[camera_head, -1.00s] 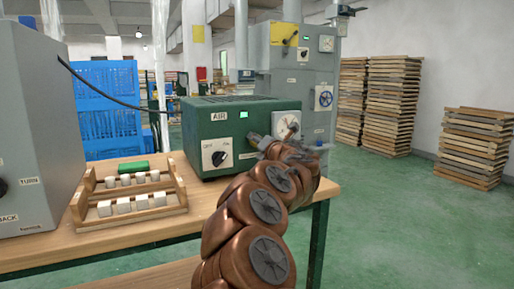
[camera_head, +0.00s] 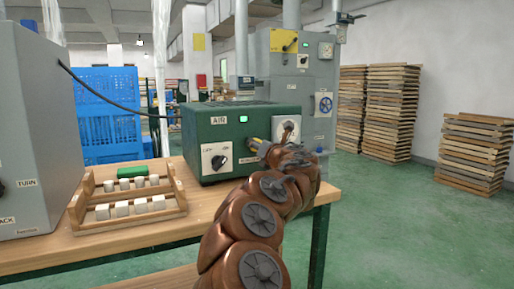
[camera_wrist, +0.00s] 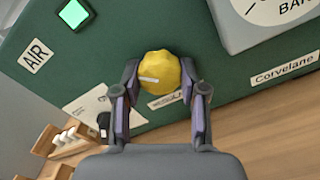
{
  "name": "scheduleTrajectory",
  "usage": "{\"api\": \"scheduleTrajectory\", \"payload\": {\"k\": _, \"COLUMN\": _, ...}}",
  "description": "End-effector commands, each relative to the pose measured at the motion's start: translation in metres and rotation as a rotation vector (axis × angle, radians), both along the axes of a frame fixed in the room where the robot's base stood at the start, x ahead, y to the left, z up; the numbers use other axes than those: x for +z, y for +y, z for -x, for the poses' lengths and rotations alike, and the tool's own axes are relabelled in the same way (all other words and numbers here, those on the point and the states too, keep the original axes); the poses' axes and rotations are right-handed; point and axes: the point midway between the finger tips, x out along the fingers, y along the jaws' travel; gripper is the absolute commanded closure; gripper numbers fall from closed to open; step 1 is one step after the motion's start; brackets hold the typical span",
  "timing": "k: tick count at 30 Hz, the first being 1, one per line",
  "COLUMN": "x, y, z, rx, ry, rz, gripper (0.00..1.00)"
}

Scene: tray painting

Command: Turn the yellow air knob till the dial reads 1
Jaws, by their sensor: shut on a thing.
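The green air box (camera_head: 240,124) stands on the bench, labelled AIR, with a lit green lamp. My gripper (camera_wrist: 160,80) is shut on the yellow air knob (camera_wrist: 159,70), with one finger on each side of it. A pale mark line shows on the knob's face. In the head view my gripper (camera_head: 258,148) is at the box's front, and only a sliver of the knob shows. The round white dial (camera_head: 287,127) is to the right of the knob, partly covered by my arm; its reading cannot be made out. In the wrist view only the dial's lower edge (camera_wrist: 268,32) shows, with BAR on it.
A black rotary switch (camera_head: 218,161) on a white plate is left of the knob. A grey cabinet (camera_head: 38,130) is at the left.

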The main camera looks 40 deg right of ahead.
Motion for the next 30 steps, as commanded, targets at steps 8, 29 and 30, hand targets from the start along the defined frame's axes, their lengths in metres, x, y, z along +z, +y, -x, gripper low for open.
{"api": "scheduleTrajectory", "payload": {"k": 8, "x": -0.001, "y": 0.000, "z": 0.000, "rx": 0.000, "ry": 0.000, "rz": -0.001, "gripper": 0.34}}
{"api": "scheduleTrajectory", "payload": {"k": 29, "x": 0.000, "y": 0.010, "z": 0.031, "rx": -0.004, "ry": -0.001, "rz": -0.002, "gripper": 0.33}}
{"api": "scheduleTrajectory", "payload": {"k": 30, "x": 0.000, "y": 0.012, "z": 0.037, "rx": -0.005, "ry": 0.000, "rz": -0.002, "gripper": 0.33}}
